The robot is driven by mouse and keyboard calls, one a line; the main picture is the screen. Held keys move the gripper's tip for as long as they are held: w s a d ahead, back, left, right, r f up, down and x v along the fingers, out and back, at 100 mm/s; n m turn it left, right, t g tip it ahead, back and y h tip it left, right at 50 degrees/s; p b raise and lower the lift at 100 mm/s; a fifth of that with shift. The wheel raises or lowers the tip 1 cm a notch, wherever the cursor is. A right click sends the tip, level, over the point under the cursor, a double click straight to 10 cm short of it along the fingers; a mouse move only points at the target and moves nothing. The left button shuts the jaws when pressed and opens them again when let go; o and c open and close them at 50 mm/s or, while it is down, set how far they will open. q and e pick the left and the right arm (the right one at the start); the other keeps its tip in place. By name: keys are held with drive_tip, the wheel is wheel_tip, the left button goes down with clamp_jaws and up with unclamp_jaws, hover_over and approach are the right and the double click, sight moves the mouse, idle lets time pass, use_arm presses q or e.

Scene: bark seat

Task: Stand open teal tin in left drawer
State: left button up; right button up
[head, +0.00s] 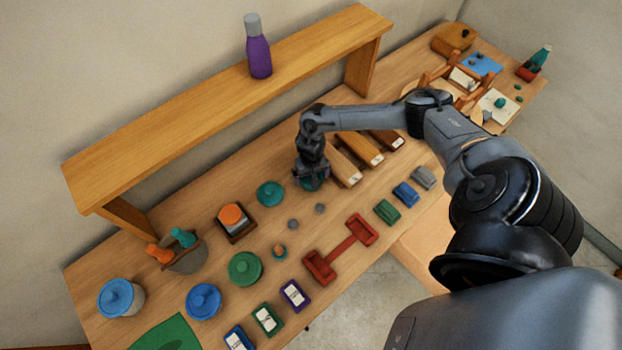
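My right arm reaches in from the right, and its gripper (312,176) points down at the middle of the table. A round teal thing, likely the open teal tin (316,185), shows at the fingertips, mostly hidden by the gripper. I cannot tell whether the fingers are shut on it. A teal round lid or tin (270,193) lies just left of the gripper. A pale wooden surface, perhaps an open drawer (418,250), shows below the table's front edge, partly covered by my arm. My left gripper is not in view.
A raised wooden shelf (220,98) with a purple bottle (259,58) runs behind. A red double-ended holder (340,248), green tin (245,268), blue tin (203,301) and small coloured blocks (405,194) stand in front. Wooden boxes (361,149) lie to the right.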

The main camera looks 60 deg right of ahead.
drive_tip(key=c, duration=0.8)
drive_tip(key=shift+r, duration=0.1)
drive_tip(key=shift+c, duration=0.2)
